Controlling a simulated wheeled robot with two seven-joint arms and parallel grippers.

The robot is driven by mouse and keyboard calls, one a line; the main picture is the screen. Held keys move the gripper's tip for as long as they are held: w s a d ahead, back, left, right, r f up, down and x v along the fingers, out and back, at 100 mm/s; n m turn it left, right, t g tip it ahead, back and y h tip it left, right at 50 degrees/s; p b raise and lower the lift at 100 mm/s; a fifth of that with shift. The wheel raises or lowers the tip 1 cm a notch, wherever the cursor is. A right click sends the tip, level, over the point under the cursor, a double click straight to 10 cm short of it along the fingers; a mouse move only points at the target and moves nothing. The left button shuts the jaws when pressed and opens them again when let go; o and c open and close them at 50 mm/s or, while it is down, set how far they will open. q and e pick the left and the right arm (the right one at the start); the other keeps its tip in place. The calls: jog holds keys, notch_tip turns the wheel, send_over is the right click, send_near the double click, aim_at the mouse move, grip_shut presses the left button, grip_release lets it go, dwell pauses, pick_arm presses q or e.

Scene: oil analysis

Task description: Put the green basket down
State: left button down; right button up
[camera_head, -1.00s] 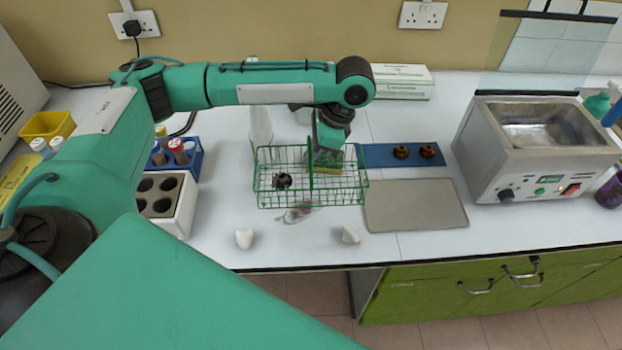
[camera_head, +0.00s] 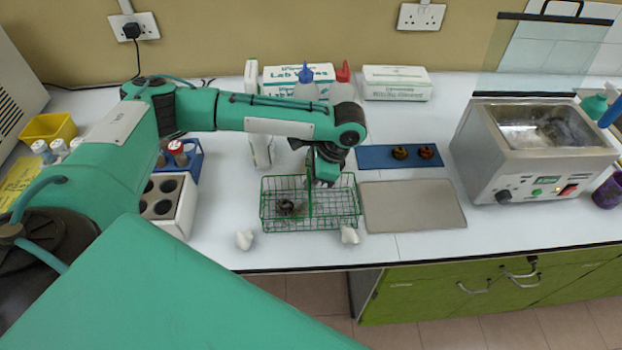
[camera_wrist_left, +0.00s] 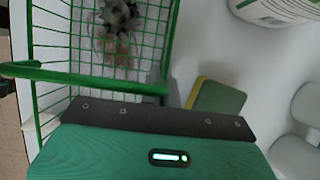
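The green wire basket (camera_head: 335,222) is low at the front of the bench, beside the grey mat. It looks level; I cannot tell whether it touches the bench. A dark toothed part (camera_head: 285,206) shows in its left half. My left gripper (camera_head: 320,182) is over the basket's middle, at its handle. In the left wrist view the green handle (camera_wrist_left: 90,82) runs across just ahead of the gripper body, and the fingertips are hidden. The gripper appears shut on the handle. A stained wipe (camera_wrist_left: 115,52) shows through the mesh. My right gripper is not in view.
The grey mat (camera_head: 412,206) right of the basket is bare. White crumpled pieces lie at the front left (camera_head: 244,240) and front right (camera_head: 349,236). Bottles (camera_head: 306,88) stand behind. A blue mat (camera_head: 372,158), metal bath (camera_head: 535,160) and white rack (camera_head: 166,208) are nearby.

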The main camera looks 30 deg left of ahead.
pick_arm(q)
jog(key=c, duration=1.7)
grip_release()
